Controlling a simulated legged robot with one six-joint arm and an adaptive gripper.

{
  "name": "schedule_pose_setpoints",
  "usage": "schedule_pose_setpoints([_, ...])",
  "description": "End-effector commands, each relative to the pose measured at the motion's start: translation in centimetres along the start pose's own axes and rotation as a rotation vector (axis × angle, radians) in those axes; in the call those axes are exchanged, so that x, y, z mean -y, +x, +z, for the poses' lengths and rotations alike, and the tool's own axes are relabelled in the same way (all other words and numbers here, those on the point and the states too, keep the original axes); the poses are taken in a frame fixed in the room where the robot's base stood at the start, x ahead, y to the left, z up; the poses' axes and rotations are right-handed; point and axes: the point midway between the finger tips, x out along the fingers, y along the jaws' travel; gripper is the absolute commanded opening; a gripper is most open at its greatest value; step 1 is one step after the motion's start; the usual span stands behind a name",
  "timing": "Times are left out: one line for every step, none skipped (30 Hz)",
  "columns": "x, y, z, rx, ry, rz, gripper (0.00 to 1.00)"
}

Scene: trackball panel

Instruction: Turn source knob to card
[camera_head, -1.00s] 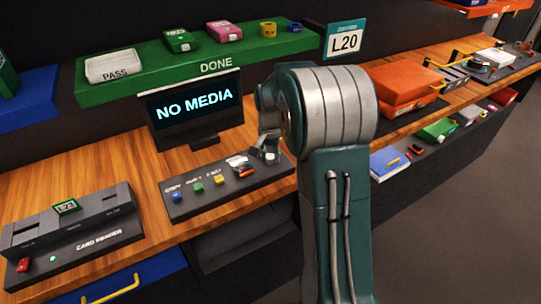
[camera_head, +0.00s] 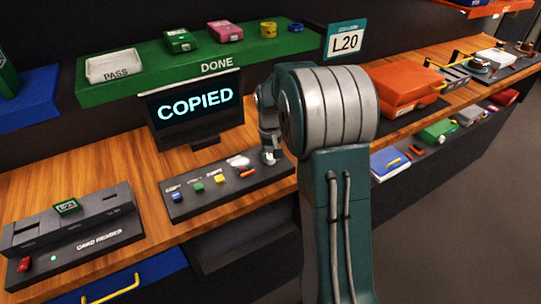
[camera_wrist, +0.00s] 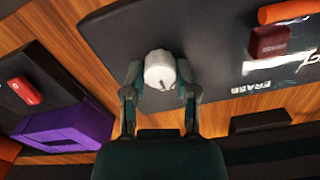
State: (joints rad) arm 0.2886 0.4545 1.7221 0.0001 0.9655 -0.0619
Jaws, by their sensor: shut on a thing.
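In the wrist view a white round knob (camera_wrist: 160,70) with a dark pointer mark stands on a dark panel (camera_wrist: 125,30). My gripper (camera_wrist: 158,84) is shut on it, one finger on each side. In the head view my gripper (camera_head: 269,150) is at the right end of the control panel (camera_head: 212,202), and the knob cannot be made out there. A green card (camera_head: 67,206) stands in the card reader (camera_head: 95,240). The monitor (camera_head: 195,107) behind the panel reads COPIED.
Blue, green and yellow buttons (camera_head: 219,179) line the panel left of my gripper. A white ball (camera_head: 238,161) is close beside it. Orange cases (camera_head: 405,86) lie to the right. A green DONE shelf (camera_head: 140,55) hangs above the wooden counter.

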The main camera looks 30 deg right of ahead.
Motion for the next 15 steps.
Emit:
schedule_pose_setpoints([0.07, -0.12, -0.13, -0.005, -0.007, -0.001, 0.0])
schedule_pose_setpoints([0.07, -0.12, -0.13, -0.005, -0.01, -0.001, 0.0])
schedule_pose_setpoints([0.07, -0.12, -0.13, -0.005, -0.013, -0.001, 0.0])
schedule_pose_setpoints([0.07, -0.12, -0.13, -0.005, -0.014, -0.001, 0.0])
schedule_pose_setpoints([0.07, -0.12, -0.13, -0.005, -0.015, -0.001, 0.0])
schedule_pose_setpoints([0.07, -0.12, -0.13, -0.005, -0.016, -0.001, 0.0])
schedule_pose_setpoints([0.07, -0.12, -0.13, -0.005, -0.016, -0.001, 0.0])
schedule_pose_setpoints([0.07, -0.12, -0.13, -0.005, -0.016, 0.0, 0.0])
schedule_pose_setpoints([0.07, -0.12, -0.13, -0.005, -0.016, 0.0, 0.0])
schedule_pose_setpoints([0.06, -0.12, -0.13, -0.005, -0.016, 0.0, 0.0])
schedule_pose_setpoints([0.06, -0.12, -0.13, -0.005, -0.016, 0.0, 0.0])
schedule_pose_setpoints([0.06, -0.12, -0.13, -0.005, -0.016, 0.0, 0.0])
schedule_pose_setpoints([0.06, -0.12, -0.13, -0.005, -0.016, 0.0, 0.0])
schedule_pose_setpoints([0.06, -0.12, -0.13, -0.005, -0.016, 0.0, 0.0])
schedule_pose_setpoints([0.06, -0.12, -0.13, -0.005, -0.016, 0.0, 0.52])
